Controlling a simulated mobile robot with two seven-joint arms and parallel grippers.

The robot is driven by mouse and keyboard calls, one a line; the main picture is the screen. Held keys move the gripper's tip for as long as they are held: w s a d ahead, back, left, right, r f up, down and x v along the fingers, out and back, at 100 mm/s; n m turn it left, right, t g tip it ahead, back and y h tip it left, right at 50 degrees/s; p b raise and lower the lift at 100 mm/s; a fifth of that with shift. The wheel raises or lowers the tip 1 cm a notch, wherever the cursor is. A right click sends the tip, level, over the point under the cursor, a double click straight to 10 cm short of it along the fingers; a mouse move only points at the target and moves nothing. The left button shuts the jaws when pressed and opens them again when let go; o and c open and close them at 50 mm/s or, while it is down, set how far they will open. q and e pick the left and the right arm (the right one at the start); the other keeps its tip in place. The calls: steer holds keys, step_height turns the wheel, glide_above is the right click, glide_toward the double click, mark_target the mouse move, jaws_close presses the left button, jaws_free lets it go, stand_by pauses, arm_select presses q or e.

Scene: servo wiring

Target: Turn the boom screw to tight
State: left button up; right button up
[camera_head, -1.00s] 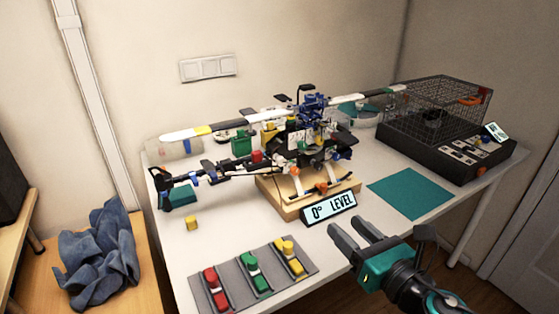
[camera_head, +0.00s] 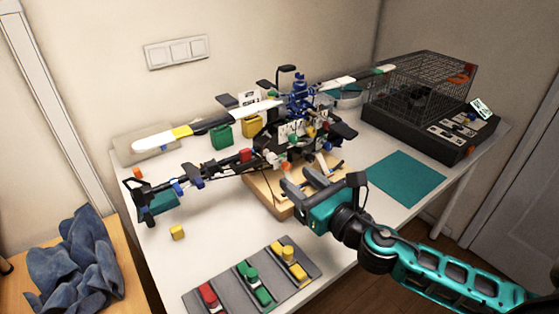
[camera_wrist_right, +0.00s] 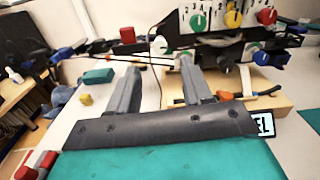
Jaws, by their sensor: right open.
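The model helicopter (camera_head: 291,131) stands on a wooden base (camera_head: 264,190), its dark tail boom (camera_head: 218,175) reaching left. In the right wrist view the boom (camera_wrist_right: 150,60) runs behind my fingers. My left gripper is out of view.
Green, yellow and red dials (camera_wrist_right: 232,18) sit on the body. A grey tray (camera_head: 225,291) with coloured pieces lies at the front. A wire cage (camera_head: 420,85) and a bare teal mat (camera_head: 405,178) are at the right.

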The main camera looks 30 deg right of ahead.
mark_target(274, 160)
steer(key=w, duration=0.5)
steer(key=w+a, duration=0.1)
steer(key=w, duration=0.1)
steer(key=shift+w+p, duration=0.2)
steer(key=shift+p, duration=0.2)
jaws_close()
